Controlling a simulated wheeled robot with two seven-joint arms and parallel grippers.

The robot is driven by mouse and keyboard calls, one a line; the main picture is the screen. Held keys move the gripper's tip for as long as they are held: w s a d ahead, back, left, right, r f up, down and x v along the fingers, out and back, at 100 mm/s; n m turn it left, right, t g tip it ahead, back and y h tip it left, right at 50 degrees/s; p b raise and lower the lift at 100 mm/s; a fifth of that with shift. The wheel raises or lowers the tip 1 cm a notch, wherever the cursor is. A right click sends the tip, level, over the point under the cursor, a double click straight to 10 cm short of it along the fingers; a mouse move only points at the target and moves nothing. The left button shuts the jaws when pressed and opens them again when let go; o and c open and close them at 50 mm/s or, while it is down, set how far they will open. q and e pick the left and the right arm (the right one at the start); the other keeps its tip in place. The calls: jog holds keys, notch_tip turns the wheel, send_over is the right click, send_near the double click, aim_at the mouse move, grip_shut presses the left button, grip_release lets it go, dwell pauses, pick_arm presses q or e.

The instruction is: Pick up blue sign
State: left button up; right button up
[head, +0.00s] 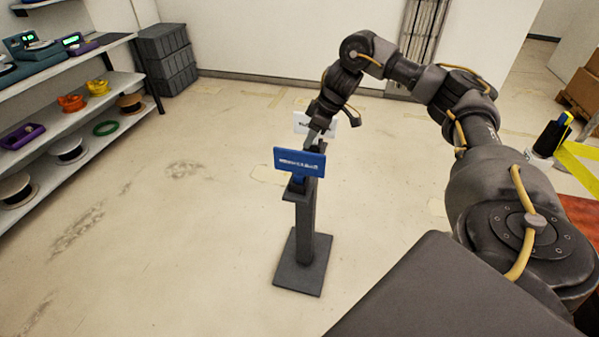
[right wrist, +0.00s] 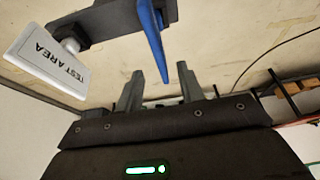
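The blue sign (head: 299,162) is a flat plate with white lettering, upright at the top of a grey stand (head: 307,225). In the right wrist view the blue sign (right wrist: 150,38) shows edge-on, its near end between the fingertips in the picture. My right gripper (head: 316,138) is just behind the blue sign in the head view, partly hidden by it. Its two fingers (right wrist: 161,76) are apart, with visible gaps on both sides of the sign. My left gripper is not in view.
A white sign (right wrist: 48,62) reading "TEST AREA" is on the same stand; it also shows behind the blue one (head: 301,119). Shelves (head: 75,120) with spools and devices stand at the left. Grey crates (head: 166,58) stand at the back. The floor around the stand is clear.

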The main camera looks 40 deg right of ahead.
aim_at(302, 151)
jog(key=x, duration=0.4)
jog(key=shift+w+f, duration=0.15)
jog(key=shift+f, duration=0.05)
jog(key=shift+a+f, duration=0.1)
jog(key=shift+f, duration=0.05)
jog(key=shift+w+f, duration=0.1)
jog(key=shift+f, duration=0.2)
jog(key=p+x, duration=0.1)
jog(key=x, duration=0.3)
jog(key=shift+w+f, duration=0.1)
jog(key=shift+w, duration=0.05)
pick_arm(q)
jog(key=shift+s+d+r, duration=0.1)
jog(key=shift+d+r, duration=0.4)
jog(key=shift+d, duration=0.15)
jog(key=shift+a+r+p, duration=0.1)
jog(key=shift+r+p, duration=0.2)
pick_arm(e)
jog(key=shift+f, duration=0.3)
